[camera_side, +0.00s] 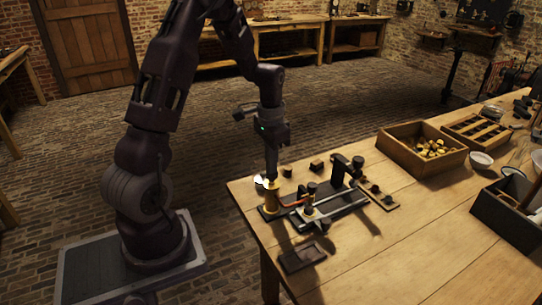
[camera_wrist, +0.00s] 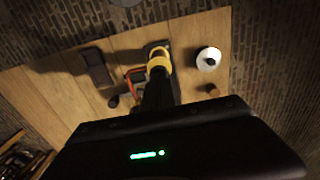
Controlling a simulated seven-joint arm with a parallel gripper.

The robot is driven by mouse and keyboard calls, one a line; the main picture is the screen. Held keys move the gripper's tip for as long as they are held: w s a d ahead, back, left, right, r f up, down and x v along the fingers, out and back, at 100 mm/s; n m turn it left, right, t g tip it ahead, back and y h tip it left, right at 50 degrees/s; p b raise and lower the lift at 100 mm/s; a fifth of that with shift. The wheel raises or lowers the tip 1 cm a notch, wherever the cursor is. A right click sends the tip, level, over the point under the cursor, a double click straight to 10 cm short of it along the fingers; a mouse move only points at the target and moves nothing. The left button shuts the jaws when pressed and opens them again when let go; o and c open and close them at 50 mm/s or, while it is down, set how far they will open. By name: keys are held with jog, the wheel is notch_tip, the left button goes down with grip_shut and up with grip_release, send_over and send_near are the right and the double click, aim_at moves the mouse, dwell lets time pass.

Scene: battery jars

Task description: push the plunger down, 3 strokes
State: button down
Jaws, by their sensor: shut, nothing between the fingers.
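A brass plunger cylinder (camera_side: 271,201) stands upright near the table's near left corner, on a dark base. My gripper (camera_side: 271,177) points down with its fingers shut and empty, its tips at the top of the cylinder. In the wrist view the shut fingers (camera_wrist: 160,82) reach toward the yellow brass top (camera_wrist: 158,55). The fingers hide part of the plunger, and I cannot tell whether they touch it or how far down it is.
A dark apparatus (camera_side: 345,185) with a red tube stands right of the cylinder. A white round piece (camera_wrist: 208,60) lies close beside it. A dark tray (camera_side: 303,256) lies in front. A wooden box (camera_side: 422,150) of brass pieces stands farther right.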

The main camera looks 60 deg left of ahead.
jog(key=shift+s+f, duration=0.15)
jog(key=shift+f, duration=0.05)
notch_tip(320, 180, up, 14)
jog(key=shift+r, duration=0.25)
dwell(0.6)
jog(key=s+d+r+t, duration=0.2)
jog(key=s+d+r, duration=0.15)
jog(key=d, duration=0.35)
jog(key=s+d+r+t, duration=0.1)
jog(key=s+d+r, duration=0.2)
jog(key=s+d, duration=0.35)
jog(key=s+d+f+t, duration=0.1)
jog(key=s+d+t, duration=0.1)
jog(key=s+d, duration=0.4)
jog(key=shift+s+d+f+t, duration=0.3)
jog(key=shift+s+d, duration=0.1)
jog(key=shift+s, duration=0.1)
jog(key=c, duration=2.1)
grip_release()
jog(key=shift+r, duration=0.1)
